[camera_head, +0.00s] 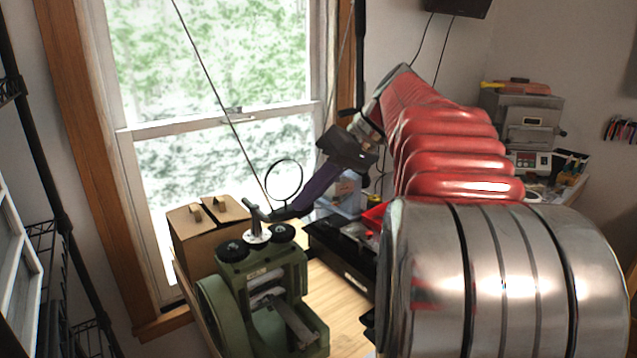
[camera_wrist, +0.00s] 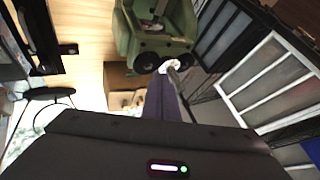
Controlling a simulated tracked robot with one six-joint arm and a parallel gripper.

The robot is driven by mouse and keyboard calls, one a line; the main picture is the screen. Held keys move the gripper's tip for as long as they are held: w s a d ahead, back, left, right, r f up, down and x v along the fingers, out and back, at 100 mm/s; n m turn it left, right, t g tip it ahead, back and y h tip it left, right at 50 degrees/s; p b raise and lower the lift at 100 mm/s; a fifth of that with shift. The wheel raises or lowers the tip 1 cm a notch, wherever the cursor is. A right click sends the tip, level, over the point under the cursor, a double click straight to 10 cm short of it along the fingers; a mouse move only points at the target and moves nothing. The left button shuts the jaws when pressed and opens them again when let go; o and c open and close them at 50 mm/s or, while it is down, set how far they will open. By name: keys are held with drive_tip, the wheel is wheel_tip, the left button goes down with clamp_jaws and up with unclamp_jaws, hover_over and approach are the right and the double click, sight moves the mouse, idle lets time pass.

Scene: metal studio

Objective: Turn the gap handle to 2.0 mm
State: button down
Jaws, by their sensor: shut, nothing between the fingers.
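The green rolling mill (camera_head: 265,290) stands on the wooden bench. On its top, between two black knobs, sits a white dial (camera_head: 256,238) with the grey gap handle (camera_head: 252,214) rising from it. My gripper (camera_head: 277,214) reaches down from the upper right with dark purple fingers, shut and empty. Its tips are right beside the handle; I cannot tell whether they touch. In the wrist view the fingers (camera_wrist: 158,98) point at the white dial (camera_wrist: 169,65), with the grey handle (camera_wrist: 175,77) just to their right. The dial's markings are too small to read.
Brown wooden boxes (camera_head: 205,234) stand behind the mill at the window. A thin black ring on a stand (camera_head: 284,180) rises near my fingers. A black tray unit (camera_head: 340,245) is right of the mill.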

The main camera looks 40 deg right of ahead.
sight(256, 228)
drive_tip(key=shift+w+a+f, duration=0.15)
drive_tip(key=shift+a, duration=0.7)
drive_tip(key=shift+w+a+f, duration=0.1)
drive_tip(key=shift+w+a, duration=0.1)
drive_tip(key=shift+a, duration=0.6)
drive_tip(key=shift+w+a+f, duration=0.15)
drive_tip(key=shift+a, duration=0.7)
drive_tip(key=shift+s+a+m+t+h, duration=0.25)
drive_tip(key=shift+a+m+t+h, duration=0.15)
drive_tip(key=shift+m, duration=0.4)
